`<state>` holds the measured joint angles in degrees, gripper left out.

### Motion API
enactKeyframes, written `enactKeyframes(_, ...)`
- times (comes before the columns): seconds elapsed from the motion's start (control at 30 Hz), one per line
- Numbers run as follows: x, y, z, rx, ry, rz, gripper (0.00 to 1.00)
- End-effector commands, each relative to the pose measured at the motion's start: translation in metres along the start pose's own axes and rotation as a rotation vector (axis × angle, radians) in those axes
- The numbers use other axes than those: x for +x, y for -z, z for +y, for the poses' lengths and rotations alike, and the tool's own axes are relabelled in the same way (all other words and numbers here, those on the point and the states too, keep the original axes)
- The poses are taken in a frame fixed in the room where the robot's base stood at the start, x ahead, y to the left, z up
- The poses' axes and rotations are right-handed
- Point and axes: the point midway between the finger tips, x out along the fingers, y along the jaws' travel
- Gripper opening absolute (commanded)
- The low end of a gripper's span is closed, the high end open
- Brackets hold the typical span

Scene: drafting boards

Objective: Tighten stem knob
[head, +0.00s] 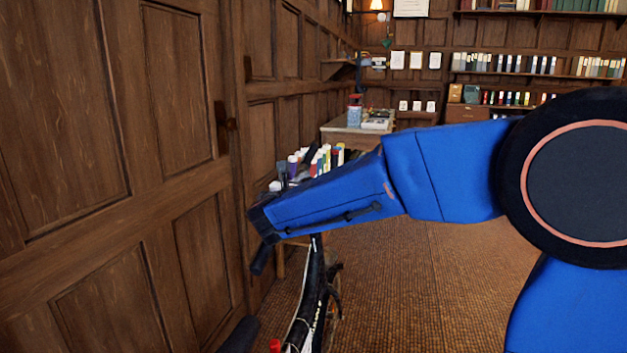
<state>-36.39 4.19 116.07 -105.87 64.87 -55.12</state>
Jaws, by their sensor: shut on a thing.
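My blue arm reaches in from the right, and its end, my gripper (262,252), points down and left beside the wooden door. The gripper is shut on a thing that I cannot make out. Below and right of it stands what looks like a bicycle (310,300), with a dark frame, pale lettering and a white cable. A small red part (275,345) shows at the bottom edge, and a dark rounded part (238,336) lies to its left. I cannot pick out the stem knob. My arm and gripper hide part of the view around it.
A panelled wooden door (165,130) with a dark handle (226,120) stands close on the left. Several bottles and books (315,160) show behind my arm. A desk (350,132) and bookshelves (530,72) are at the back. The woven floor (420,290) is clear on the right.

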Motion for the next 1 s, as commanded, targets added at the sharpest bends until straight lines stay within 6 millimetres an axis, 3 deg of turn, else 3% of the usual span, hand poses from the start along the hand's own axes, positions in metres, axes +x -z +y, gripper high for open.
enactKeyframes(0.37, 0.000, 0.001, -0.005, 0.059, 0.166, 0.000, 0.12)
enactKeyframes(1.0, -0.010, 0.004, -0.026, 0.260, 0.716, 0.000, 0.12)
